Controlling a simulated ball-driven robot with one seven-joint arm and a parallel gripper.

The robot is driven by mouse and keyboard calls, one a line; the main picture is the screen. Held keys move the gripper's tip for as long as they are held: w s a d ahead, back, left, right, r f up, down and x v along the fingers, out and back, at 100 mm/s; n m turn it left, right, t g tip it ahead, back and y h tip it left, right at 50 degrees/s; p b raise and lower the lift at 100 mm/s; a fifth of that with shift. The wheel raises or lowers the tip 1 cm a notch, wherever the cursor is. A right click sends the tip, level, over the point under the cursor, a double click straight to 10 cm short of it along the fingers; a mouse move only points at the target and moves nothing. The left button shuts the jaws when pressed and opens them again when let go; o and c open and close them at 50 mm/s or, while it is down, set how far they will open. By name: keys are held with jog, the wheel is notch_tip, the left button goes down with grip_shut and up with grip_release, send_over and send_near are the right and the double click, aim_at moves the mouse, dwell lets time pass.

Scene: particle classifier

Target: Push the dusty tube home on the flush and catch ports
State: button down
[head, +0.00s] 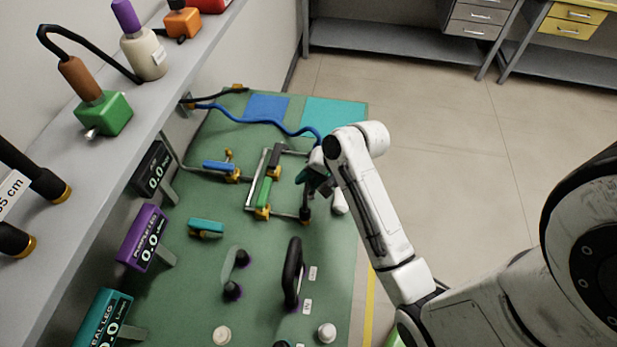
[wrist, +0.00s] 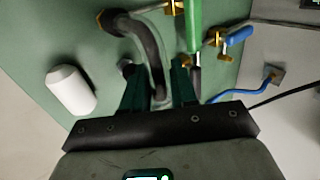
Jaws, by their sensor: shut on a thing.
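A dusty grey, curved tube (wrist: 148,50) shows in the wrist view. It arches from a brass-edged fitting (wrist: 108,18) at upper left down to between my fingers. My gripper (wrist: 160,80) has dark green fingers shut on the tube's lower stretch. In the head view my gripper (head: 314,180) is low over the right side of the green bench, and a dark piece of the tube (head: 306,203) shows just below it. The held end is partly hidden by the fingers. I cannot tell whether either tube end is fully seated, and no port labels are readable here.
A green cylinder (wrist: 194,25) and a blue-handled brass valve (wrist: 238,36) are close right of the fingers. A white cylinder (wrist: 72,90) stands at left. A black loop (head: 292,272) stands nearer on the bench. Displays (head: 145,238) and a shelf (head: 190,60) line the left.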

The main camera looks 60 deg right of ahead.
jog(key=shift+f, duration=0.95)
jog(key=c, duration=0.8)
grip_release()
jog(key=shift+r, duration=0.1)
jog(key=b+v, duration=0.1)
jog(key=v, duration=0.9)
jog(key=shift+s+r, duration=0.2)
jog(key=shift+r, duration=0.15)
jog(key=s+a+f+n+g+b, duration=0.1)
jog(key=s+a+f+n, duration=0.1)
jog(key=a+f+n, duration=0.2)
jog(key=s+a+f+n+g+h+b, duration=0.1)
jog(key=s+a+f+n+g, duration=0.1)
jog(key=s+a+f+n, duration=0.1)
jog(key=s+a+f+n+g+h+b, duration=0.1)
jog(key=s+a+f+n+g+b, duration=0.1)
jog(key=a+f+n, duration=0.3)
jog(key=shift+s+a+f, duration=0.2)
jog(key=shift+s+a, duration=0.05)
jog(key=shift+a, duration=0.25)
jog(key=shift+s+a+f, duration=0.2)
jog(key=shift+a+f, duration=0.05)
jog(key=shift+a, duration=0.3)
jog(key=shift+s+a+f+n+h, duration=0.1)
jog(key=shift+s+a+n+h, duration=0.15)
jog(key=shift+n, duration=0.45)
